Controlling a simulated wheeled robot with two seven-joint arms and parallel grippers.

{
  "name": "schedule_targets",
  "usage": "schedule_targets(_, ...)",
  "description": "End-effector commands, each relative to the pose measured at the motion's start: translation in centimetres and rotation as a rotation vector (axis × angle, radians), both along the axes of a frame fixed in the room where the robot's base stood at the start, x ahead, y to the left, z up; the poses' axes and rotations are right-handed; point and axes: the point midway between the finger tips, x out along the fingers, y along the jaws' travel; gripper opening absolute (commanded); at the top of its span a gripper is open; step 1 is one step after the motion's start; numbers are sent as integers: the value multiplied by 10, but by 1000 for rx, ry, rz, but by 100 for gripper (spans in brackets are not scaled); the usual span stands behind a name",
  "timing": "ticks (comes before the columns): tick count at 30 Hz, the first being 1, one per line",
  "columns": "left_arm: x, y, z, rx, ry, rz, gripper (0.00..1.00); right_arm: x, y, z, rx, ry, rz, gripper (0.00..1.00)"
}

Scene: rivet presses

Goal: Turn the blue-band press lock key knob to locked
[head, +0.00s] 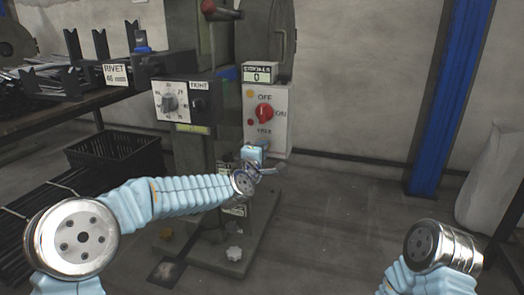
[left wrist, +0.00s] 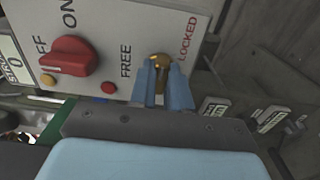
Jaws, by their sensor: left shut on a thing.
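In the left wrist view, a brass key knob (left wrist: 160,60) sits on the pale control box (left wrist: 195,12) between the printed words FREE and LOCKED. The blue fingers of my left gripper (left wrist: 163,80) are shut on it from both sides and hide most of it, so its exact turn is hard to read. In the head view, my left gripper (head: 254,155) is at the lower edge of the control box (head: 281,98) on the press (head: 228,50), and the knob is hidden there. My right arm shows at the lower right; its gripper is out of view.
A red OFF/ON knob (head: 265,113) is above the gripper, also in the left wrist view (left wrist: 68,56). A dial panel (head: 169,102) is to its left. A bench with racks and a black crate (head: 115,148) stand at left. The floor at right is clear before a blue post (head: 440,100).

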Motion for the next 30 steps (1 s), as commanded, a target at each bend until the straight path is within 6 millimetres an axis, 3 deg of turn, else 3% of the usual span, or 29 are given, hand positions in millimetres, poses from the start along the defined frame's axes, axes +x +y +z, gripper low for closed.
schedule_targets(7,0,-1,-2,4,3,-3,0,0,0,0,0,0,0,43)
schedule_targets(8,-1,-1,-2,4,3,-3,20,0,0,0,0,0,0,43)
schedule_targets(12,0,-1,-2,3,2,-2,41,0,0,0,0,0,0,43)
schedule_targets(23,-5,1,0,1,1,-1,43,0,0,-1,0,0,0,43)
schedule_targets(30,-48,16,0,2,0,0,43,0,0,-4,0,-1,0,43)
